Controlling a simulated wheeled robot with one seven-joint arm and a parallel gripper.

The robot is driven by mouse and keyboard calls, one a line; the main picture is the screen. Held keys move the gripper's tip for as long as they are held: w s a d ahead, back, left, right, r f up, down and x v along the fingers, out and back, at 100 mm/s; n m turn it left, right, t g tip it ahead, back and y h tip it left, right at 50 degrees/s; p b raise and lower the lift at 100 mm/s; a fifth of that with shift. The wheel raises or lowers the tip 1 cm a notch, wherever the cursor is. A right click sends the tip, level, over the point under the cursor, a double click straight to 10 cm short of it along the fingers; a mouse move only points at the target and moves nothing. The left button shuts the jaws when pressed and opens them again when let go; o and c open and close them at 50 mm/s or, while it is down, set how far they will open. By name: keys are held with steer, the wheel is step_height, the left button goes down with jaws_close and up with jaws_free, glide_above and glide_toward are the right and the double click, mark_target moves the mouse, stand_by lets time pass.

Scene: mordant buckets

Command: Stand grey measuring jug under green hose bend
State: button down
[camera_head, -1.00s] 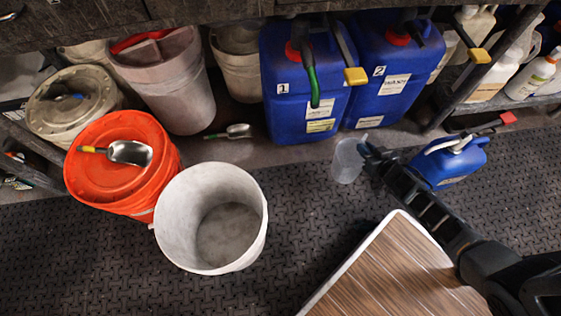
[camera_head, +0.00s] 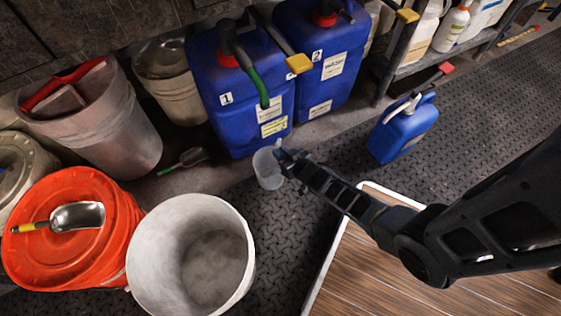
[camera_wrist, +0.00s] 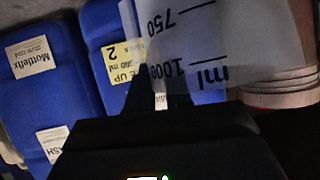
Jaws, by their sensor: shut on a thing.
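The grey measuring jug (camera_head: 268,168) is translucent and looks upright in the head view, in front of blue container 1. Its side with marks 750 and 1000 ml fills the top of the wrist view (camera_wrist: 210,40). My gripper (camera_head: 284,160) is shut on the jug at its right side. The green hose bend (camera_head: 255,86) hangs down the front of blue container 1 (camera_head: 215,115), above and slightly left of the jug in the picture. The jug's base is partly hard to make out; I cannot tell whether it touches the floor.
Blue container 2 (camera_head: 345,65) has a black hose with a yellow handle (camera_head: 299,64) near it. A white bucket (camera_head: 150,245) and a red-lidded bucket (camera_head: 60,255) stand at left. A small blue can (camera_head: 400,135) stands at right. Dark mat lies around the jug.

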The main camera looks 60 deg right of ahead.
step_height(320, 180, down, 4)
steer(key=b, duration=0.3)
steer(key=shift+w+a+f, duration=0.1)
steer(key=shift+w+f, duration=0.05)
steer(key=shift+f, duration=0.05)
steer(key=shift+r, duration=0.1)
steer(key=c, duration=1)
jaws_free()
steer(key=s+a+r+n+y+p, duration=0.1)
steer(key=s+a+r+p, duration=0.2)
steer(key=s+a+r, duration=0.3)
steer(key=s+a+r+n+p, duration=0.1)
steer(key=s+a+r+p, duration=0.2)
steer(key=s+r, duration=0.45)
steer(key=s+a+r+n+t+y, duration=0.1)
steer(key=s+a+r, duration=0.2)
steer(key=r, duration=0.8)
steer(key=s+a+r+n+t+y, duration=0.1)
steer(key=a+r, duration=0.4)
steer(key=r, duration=0.7)
steer(key=s+a+r+n+t+y, duration=0.1)
steer(key=s+a+r, duration=0.3)
steer(key=r, duration=0.7)
steer(key=shift+s+a+r+n+y, duration=0.3)
steer(key=shift+s+n+y, duration=0.1)
steer(key=shift+y, duration=0.3)
